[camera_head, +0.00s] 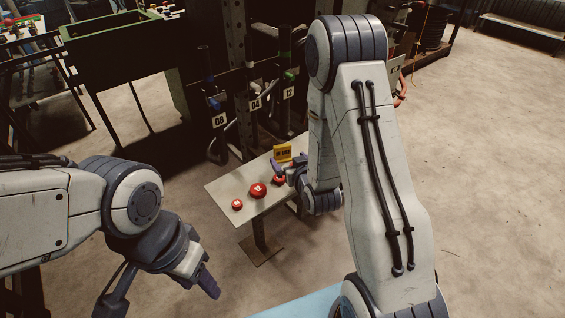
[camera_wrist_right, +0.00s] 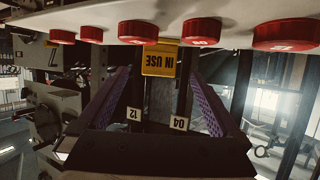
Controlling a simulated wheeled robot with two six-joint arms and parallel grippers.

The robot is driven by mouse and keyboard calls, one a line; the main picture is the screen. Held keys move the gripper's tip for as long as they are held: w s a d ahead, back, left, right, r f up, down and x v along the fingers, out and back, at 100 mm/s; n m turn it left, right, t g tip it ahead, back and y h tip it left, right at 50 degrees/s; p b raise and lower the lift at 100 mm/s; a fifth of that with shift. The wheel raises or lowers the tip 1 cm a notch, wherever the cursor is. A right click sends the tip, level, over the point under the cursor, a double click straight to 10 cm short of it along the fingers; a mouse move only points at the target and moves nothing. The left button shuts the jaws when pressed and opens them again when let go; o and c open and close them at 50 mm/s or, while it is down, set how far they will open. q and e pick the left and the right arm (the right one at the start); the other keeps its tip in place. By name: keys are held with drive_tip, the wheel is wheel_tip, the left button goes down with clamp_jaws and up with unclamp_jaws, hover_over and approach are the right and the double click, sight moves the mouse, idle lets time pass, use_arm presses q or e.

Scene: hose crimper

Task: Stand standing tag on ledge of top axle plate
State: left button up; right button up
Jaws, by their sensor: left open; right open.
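The standing tag is a yellow "IN USE" sign (camera_head: 283,153). It stands upright at the back right part of the small table, and it shows upside down in the right wrist view (camera_wrist_right: 160,62). My right gripper (camera_head: 280,171) is open at the table, close to the tag. In the wrist view its two purple-padded fingers lie apart on either side of the tag's line, with the tag near their tips; I cannot tell whether they touch it. My left gripper (camera_head: 158,296) is open and empty at the lower left, away from the table. I cannot make out the top axle plate's ledge for certain.
Several red round pieces (camera_head: 258,190) sit on the pale table (camera_head: 222,188). Behind it stands a dark rack (camera_head: 238,75) with hanging tools and number plates 08 (camera_head: 219,120), 04 (camera_head: 255,104) and 12 (camera_head: 289,92). A green frame (camera_head: 118,45) stands at left.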

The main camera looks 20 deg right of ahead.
sight(283, 152)
drive_tip(key=shift+w+f, duration=0.1)
drive_tip(key=shift+w, duration=0.2)
drive_tip(key=x, duration=0.5)
drive_tip(key=shift+d, duration=0.1)
drive_tip(key=c, duration=1.5)
